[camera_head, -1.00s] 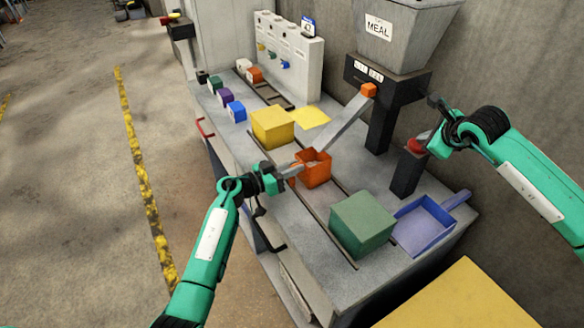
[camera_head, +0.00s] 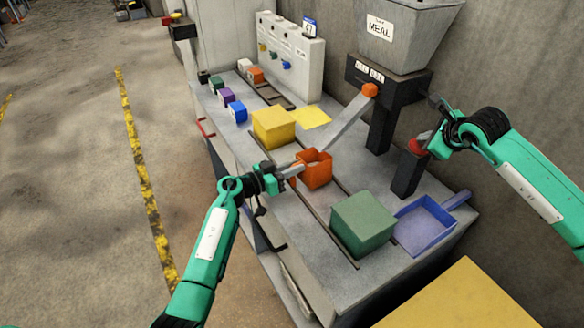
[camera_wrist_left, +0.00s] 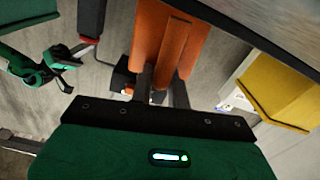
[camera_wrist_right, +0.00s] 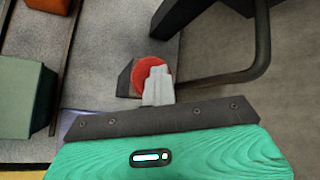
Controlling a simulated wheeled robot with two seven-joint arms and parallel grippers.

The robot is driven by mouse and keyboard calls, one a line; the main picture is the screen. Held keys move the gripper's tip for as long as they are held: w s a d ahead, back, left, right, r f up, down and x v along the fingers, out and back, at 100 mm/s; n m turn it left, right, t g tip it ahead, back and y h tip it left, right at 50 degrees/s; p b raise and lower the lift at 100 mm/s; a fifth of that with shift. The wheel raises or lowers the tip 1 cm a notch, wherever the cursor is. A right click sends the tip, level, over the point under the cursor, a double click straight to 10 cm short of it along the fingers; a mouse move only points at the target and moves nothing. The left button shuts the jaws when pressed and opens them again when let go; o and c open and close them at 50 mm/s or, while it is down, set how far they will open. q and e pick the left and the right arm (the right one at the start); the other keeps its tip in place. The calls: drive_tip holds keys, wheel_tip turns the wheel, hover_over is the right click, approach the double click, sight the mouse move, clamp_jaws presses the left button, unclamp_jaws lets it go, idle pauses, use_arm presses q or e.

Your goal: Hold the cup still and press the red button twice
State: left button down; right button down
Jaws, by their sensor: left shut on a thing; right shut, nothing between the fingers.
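The orange cup (camera_head: 318,176) stands upright at the lower end of the chute, with pale contents at its mouth. My left gripper (camera_head: 294,170) is shut on the cup's side; the left wrist view shows the orange cup (camera_wrist_left: 160,45) between the fingers. The red button (camera_head: 414,147) sits on top of a black post. My right gripper (camera_head: 430,151) is shut and empty at the button. In the right wrist view its fingertips (camera_wrist_right: 158,72) overlap the red button (camera_wrist_right: 143,75); I cannot tell whether they press it.
The meal hopper (camera_head: 400,35) and its sloping chute (camera_head: 345,123) stand behind the cup. A yellow box (camera_head: 272,128), a green box (camera_head: 362,222) and a blue tray (camera_head: 425,228) are on the bench. Small coloured blocks (camera_head: 236,111) lie at the far left of the bench.

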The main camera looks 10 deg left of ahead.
drive_tip(key=shift+d+f, duration=0.1)
wheel_tip(320, 180, up, 3)
drive_tip(key=shift+f, duration=0.1)
drive_tip(key=shift+r, duration=0.75)
drive_tip(key=shift+w+r, duration=0.1)
idle(1.9)
